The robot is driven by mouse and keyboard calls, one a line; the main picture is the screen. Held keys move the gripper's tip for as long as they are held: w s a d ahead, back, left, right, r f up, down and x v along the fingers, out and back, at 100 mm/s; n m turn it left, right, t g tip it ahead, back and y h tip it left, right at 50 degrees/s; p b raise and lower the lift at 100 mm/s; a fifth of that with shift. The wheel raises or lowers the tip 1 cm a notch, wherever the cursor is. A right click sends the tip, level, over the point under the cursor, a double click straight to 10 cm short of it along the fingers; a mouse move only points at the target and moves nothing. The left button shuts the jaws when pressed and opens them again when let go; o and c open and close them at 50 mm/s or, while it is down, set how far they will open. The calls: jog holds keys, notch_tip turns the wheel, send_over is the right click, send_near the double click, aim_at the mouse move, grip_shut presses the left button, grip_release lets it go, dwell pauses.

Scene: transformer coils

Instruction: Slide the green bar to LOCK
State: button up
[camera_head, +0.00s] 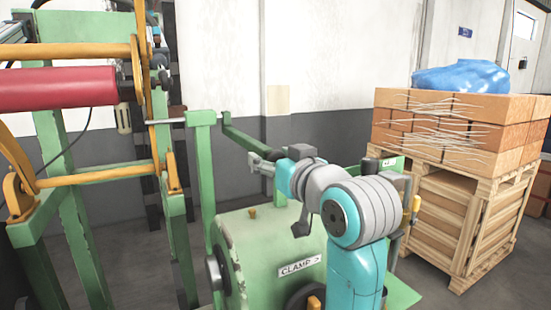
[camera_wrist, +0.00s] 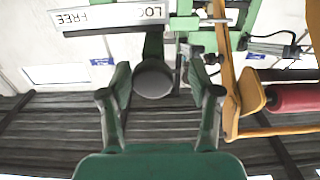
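My gripper (camera_head: 262,163) points left at the end of my teal and grey arm in the head view, close to the end of a slanting green bar (camera_head: 243,141). In the wrist view my gripper (camera_wrist: 156,82) is open, its dark green fingers standing on either side of a round dark knob (camera_wrist: 153,80) on a stem. I see no clear contact with the knob. Whether the knob belongs to the green bar I cannot tell.
A green machine with a CLAMP label (camera_head: 300,265) stands under my arm. A red roll (camera_head: 55,88) on a green and yellow frame is at left. A pallet stack of orange bricks (camera_head: 445,120) stands on a wooden crate (camera_head: 450,215) at right.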

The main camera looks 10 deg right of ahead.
jog(key=shift+s+d, duration=0.1)
jog(key=v, duration=1.1)
jog(key=shift+s, duration=0.35)
jog(key=shift+d, duration=0.1)
